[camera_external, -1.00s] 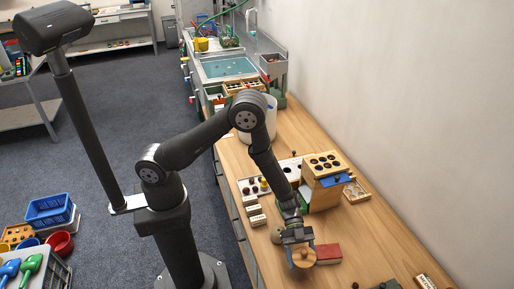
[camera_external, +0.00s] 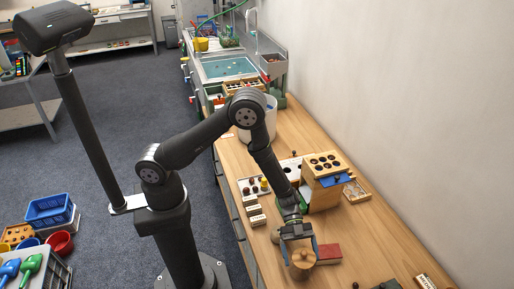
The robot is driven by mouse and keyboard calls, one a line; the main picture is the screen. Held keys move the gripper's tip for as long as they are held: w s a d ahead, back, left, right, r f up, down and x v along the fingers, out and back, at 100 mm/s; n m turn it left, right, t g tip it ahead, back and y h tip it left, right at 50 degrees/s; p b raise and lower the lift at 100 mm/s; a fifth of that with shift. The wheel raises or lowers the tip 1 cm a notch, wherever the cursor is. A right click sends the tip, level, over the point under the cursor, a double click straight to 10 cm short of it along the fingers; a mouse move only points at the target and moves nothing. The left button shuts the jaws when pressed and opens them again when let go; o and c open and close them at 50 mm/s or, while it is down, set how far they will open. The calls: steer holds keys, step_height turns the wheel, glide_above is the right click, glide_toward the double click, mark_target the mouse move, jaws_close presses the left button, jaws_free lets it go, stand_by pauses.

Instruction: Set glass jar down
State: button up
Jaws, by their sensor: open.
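A round jar with a tan, wood-coloured lid (camera_external: 302,257) stands on the wooden bench near its front right part. Its glass body is mostly hidden under the lid and is too small to make out. My gripper (camera_external: 300,249) is just above and around it, with blue-tipped fingers spread on either side of the lid. The fingers look apart from the jar, though small gaps are hard to tell.
A wooden box with round holes (camera_external: 325,166) stands behind. Pale labelled blocks (camera_external: 255,211) lie near the left edge. The wooden bench (camera_external: 370,240) is clear to the right.

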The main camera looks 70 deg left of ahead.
steer(key=v, duration=1)
steer(key=shift+a, duration=0.25)
steer(key=shift+r, duration=0.1)
steer(key=x, duration=1.2)
steer(key=shift+d+f, duration=0.15)
steer(key=shift+f, duration=0.05)
step_height(320, 180, up, 2)
steer(key=shift+r, duration=0.7)
